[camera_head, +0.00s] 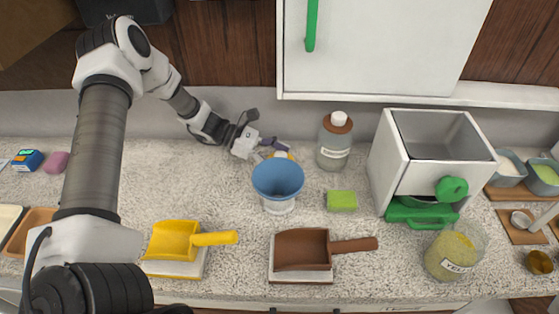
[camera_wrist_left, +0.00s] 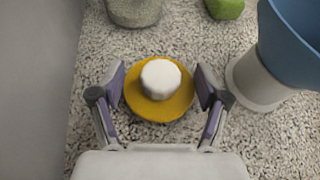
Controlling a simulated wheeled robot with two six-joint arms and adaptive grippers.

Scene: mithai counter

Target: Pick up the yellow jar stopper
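The yellow jar stopper (camera_wrist_left: 137,104), a yellow disc with a white knob (camera_wrist_left: 160,78), lies on the speckled counter in the left wrist view. I cannot tell whether the fingers touch the disc. In the head view my left gripper (camera_head: 272,147) reaches in behind the blue bowl. My right gripper is not in view.
The blue bowl (camera_head: 278,180) on a white base stands close in front of my left gripper. A brown-topped jar (camera_head: 334,145) and a green block (camera_head: 341,200) are to its right. The back wall (camera_wrist_left: 35,80) runs close by. Yellow (camera_head: 172,241) and brown (camera_head: 301,249) scoops lie nearer.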

